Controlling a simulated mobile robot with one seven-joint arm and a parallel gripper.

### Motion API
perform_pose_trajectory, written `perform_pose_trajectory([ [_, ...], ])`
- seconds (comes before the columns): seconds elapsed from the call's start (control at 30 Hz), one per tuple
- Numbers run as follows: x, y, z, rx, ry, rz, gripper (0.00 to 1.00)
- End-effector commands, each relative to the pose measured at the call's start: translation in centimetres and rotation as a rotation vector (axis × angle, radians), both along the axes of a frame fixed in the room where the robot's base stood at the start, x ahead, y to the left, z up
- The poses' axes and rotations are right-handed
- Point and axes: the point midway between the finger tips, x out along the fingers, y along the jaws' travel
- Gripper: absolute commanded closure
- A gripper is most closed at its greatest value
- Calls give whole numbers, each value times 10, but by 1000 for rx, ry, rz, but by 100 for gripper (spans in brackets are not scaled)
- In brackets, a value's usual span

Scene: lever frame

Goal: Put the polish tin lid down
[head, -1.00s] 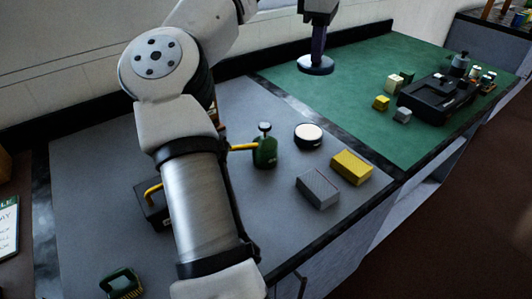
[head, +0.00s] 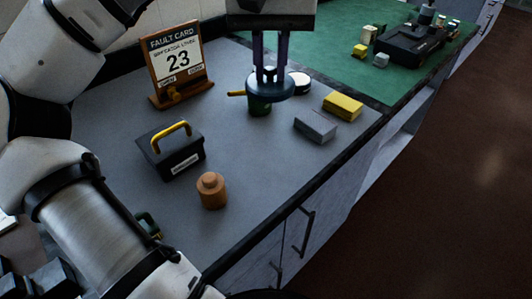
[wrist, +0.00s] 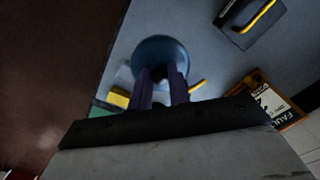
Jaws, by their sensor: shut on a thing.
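My gripper (head: 269,72) is shut on the polish tin lid (head: 270,88), a dark blue round disc held level above the grey worktop (head: 245,160). In the wrist view the lid (wrist: 160,50) sits at the fingertips (wrist: 160,75). I cannot tell the gap between lid and can. A low dark round tin with a white top (head: 300,82) stands just right of and behind the lid, partly hidden.
A grey block (head: 315,127) and yellow block (head: 343,106) lie to the right. A black box with yellow handle (head: 172,150), an orange-brown jar (head: 212,190) and a fault card stand (head: 177,62) are left. The middle worktop is clear. A green mat (head: 345,58) lies behind.

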Motion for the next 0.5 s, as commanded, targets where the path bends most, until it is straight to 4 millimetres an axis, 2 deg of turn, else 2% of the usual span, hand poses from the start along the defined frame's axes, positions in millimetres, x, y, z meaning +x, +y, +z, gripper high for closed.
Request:
perform_pose_trajectory([
  [0.03, 0, 0, -17, -3, 4, -5, 100],
  [0.3, 0, 0, -87, 0, 3, 2, 100],
  [0.5, 0, 0, -125, -1, 1, 3, 100],
])
